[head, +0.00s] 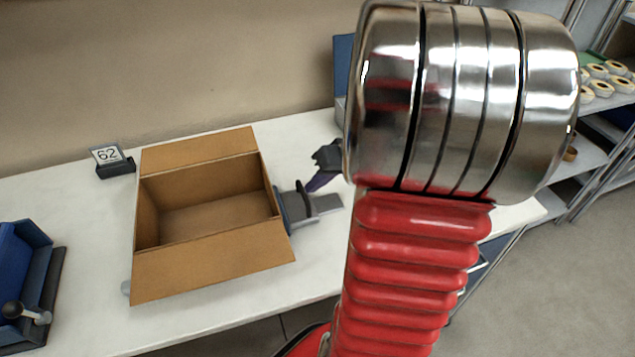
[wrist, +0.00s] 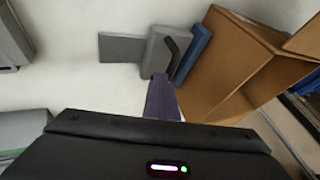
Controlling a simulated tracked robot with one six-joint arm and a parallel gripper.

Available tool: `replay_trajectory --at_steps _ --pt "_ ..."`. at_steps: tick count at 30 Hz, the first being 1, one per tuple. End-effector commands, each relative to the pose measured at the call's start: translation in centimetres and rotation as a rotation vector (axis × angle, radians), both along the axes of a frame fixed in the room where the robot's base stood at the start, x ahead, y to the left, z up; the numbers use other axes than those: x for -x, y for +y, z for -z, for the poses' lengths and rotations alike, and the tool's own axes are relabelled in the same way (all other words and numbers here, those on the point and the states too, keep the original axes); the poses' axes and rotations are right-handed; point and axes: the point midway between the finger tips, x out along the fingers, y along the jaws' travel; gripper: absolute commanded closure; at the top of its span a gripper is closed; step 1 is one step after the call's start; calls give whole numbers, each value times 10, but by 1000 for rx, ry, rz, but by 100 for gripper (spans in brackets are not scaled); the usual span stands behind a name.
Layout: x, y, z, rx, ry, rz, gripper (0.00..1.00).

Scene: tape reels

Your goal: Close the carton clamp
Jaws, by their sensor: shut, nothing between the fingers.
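The open brown carton (head: 205,274) stands on the white table with its flaps folded outward; part of it shows in the wrist view (wrist: 232,70). The carton clamp (head: 300,208) is at the carton's right side: a grey block (wrist: 157,50) on a flat grey plate (wrist: 118,47), with a dark curved part and a blue pad (wrist: 195,48) facing the carton. I cannot tell whether the pad touches the carton. My gripper (head: 311,189) is shut and empty, its purple fingers (wrist: 161,80) pointing at the clamp block. Whether the fingertips touch it is unclear.
A sign reading 62 (head: 108,157) stands behind the carton on the left. A blue device (head: 20,275) with a black-knobbed lever is at the far left. A blue-grey box (head: 342,65) is partly hidden behind my arm. Shelves with tape reels (head: 605,80) stand at the right.

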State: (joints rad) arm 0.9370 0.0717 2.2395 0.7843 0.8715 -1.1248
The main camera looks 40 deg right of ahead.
Motion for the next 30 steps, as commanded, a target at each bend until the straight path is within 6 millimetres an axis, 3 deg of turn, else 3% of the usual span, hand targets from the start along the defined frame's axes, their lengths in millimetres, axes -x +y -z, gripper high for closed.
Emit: replay_trajectory --at_steps 11,17,23,30 --pt "0 6 1 -21 0 -8 100" --pt "4 -7 -1 -16 0 -6 100" --pt "11 -33 -7 -6 -2 -6 100" --pt "29 -44 -38 -1 -4 -6 100"
